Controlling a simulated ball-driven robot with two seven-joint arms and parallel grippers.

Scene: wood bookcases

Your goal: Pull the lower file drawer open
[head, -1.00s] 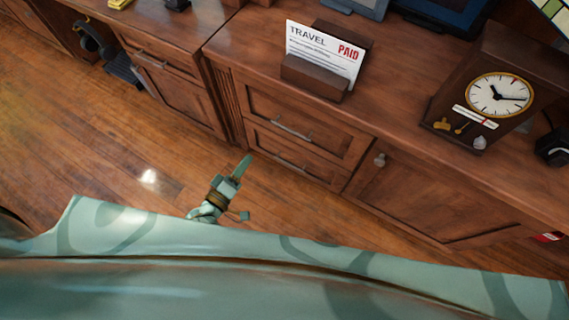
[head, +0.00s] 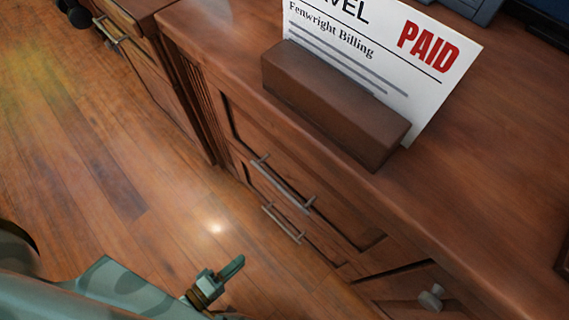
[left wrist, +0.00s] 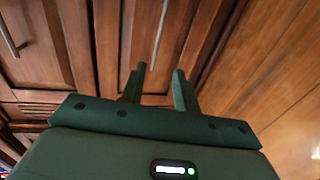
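The lower file drawer (head: 305,237) is closed in the wood cabinet, with a slim metal bar handle (head: 283,222). The upper drawer (head: 330,215) is closed above it, with a similar handle (head: 283,184). My left gripper (head: 236,264) is in front of the lower drawer, over the floor and short of the handle. In the left wrist view its two fingers (left wrist: 159,80) stand apart with nothing between them. The lower handle (left wrist: 161,32) lies ahead, about in line with the gap. The upper handle (left wrist: 8,36) is at the left. My right gripper is not in view.
A letter holder (head: 330,105) with a paper marked PAID (head: 430,50) stands on the cabinet top. A cupboard door with a knob (head: 431,297) is right of the drawers. Another cabinet (head: 150,85) stands at left. The wood floor (head: 120,150) before the drawers is clear.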

